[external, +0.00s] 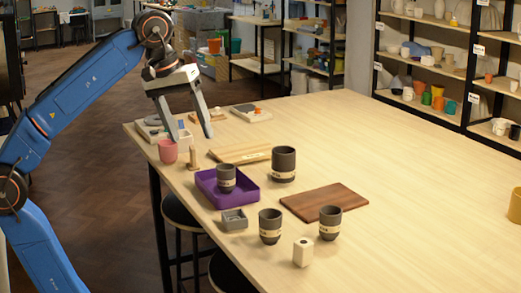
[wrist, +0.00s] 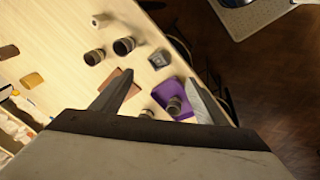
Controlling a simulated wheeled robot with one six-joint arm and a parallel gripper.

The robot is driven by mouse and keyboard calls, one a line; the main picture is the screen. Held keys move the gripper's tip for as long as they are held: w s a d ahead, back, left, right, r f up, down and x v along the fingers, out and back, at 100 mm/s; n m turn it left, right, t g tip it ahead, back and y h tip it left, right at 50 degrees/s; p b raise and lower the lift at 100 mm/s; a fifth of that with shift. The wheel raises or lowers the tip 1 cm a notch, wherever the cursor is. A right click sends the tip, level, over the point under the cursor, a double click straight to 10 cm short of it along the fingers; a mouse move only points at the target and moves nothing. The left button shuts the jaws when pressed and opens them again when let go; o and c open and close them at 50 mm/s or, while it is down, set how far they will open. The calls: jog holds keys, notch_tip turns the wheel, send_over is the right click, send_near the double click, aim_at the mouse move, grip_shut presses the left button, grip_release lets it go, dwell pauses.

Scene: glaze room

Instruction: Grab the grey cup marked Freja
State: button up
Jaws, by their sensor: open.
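Several dark grey cups with pale label bands stand on the table; the writing is too small to read, so I cannot tell which is marked Freja. One cup (external: 226,172) stands in a purple tray (external: 251,194). A larger cup (external: 284,160) stands behind it. Two more, a front cup (external: 270,222) and a right cup (external: 330,217), stand nearer the front. The wrist view also shows the tray cup (wrist: 174,105) and two cups (wrist: 94,57) (wrist: 124,45). My gripper (external: 192,136) is open and empty, above the table's far left part, apart from every cup.
A brown board (external: 324,202) lies between the cups. A small grey box (external: 234,220) and a white block (external: 303,252) stand near the front. A pink cup (external: 168,152) and wooden peg (external: 193,158) stand below my gripper. The table's right side is mostly clear.

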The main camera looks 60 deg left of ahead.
aim_at(270, 220)
jog(key=shift+w+d+f+n+g, duration=1.25)
jog(key=shift+w+d+n, duration=3.6)
jog(key=shift+w+n, duration=2.55)
jog(key=shift+w+d+f, duration=0.15)
jog(key=shift+d+f, duration=0.1)
jog(key=shift+f, duration=3.3)
jog(key=shift+w+d+f, duration=0.2)
jog(key=shift+d+f, duration=0.05)
jog(key=shift+f, duration=3.3)
jog(key=shift+w+d+f, duration=0.15)
jog(key=shift+d+f, duration=0.1)
jog(key=shift+f, duration=3.3)
jog(key=c, duration=1.2)
jog(key=shift+r, duration=0.15)
